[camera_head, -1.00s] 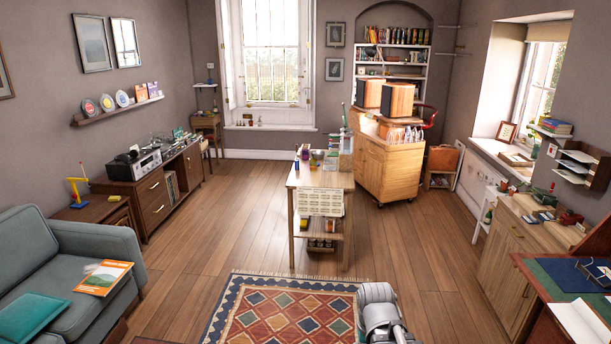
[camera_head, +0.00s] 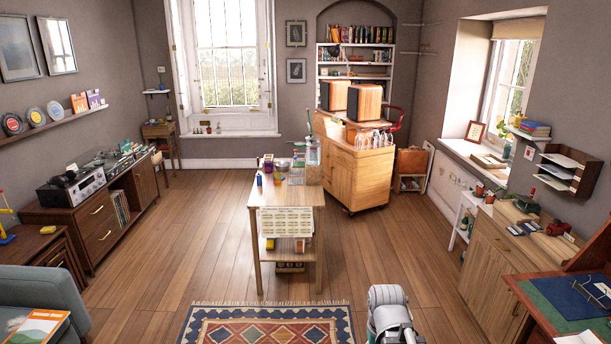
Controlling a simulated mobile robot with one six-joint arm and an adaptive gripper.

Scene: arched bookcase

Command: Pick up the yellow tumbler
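I cannot pick out a yellow tumbler with certainty in the head view. A small yellow item (camera_head: 270,243) shows on the lower level of the wooden table, too small to tell what it is. The wooden table (camera_head: 307,197) stands in the middle of the room. Part of my own arm, grey and white, shows at the bottom edge right of centre. My gripper is not in view.
A patterned rug (camera_head: 268,326) lies in front of the table. A wooden cabinet (camera_head: 358,178) stands behind it, with the arched bookcase (camera_head: 375,57) at the back. Sideboards line both walls. A sofa (camera_head: 42,290) is front left. Bare floor (camera_head: 205,225) lies left of the table.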

